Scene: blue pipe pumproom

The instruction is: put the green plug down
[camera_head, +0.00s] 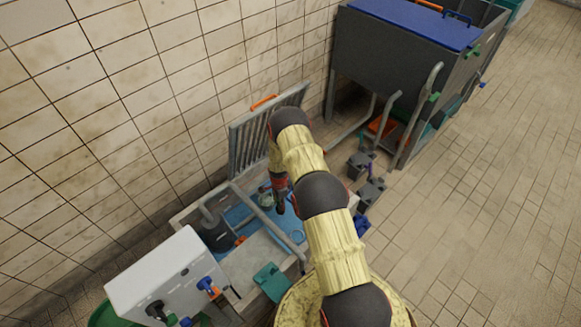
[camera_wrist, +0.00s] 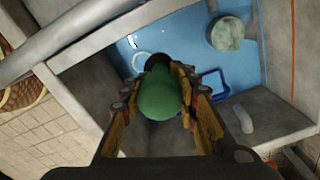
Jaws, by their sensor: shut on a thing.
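The green plug (camera_wrist: 160,95) is between the two fingers of my gripper (camera_wrist: 160,85) in the wrist view. My gripper is shut on it. The plug hangs over a basin with a blue floor (camera_wrist: 195,40); I cannot tell whether it touches anything below. In the head view my gripper (camera_head: 280,205) reaches down into the basin (camera_head: 236,215), and the plug cannot be made out there.
A round pale green piece (camera_wrist: 228,34) and a blue frame (camera_wrist: 212,85) lie in the basin. A grey pipe (camera_head: 262,212) crosses above it. A raised grating (camera_head: 250,130) leans by the wall. A white box (camera_head: 165,275) stands at the near left.

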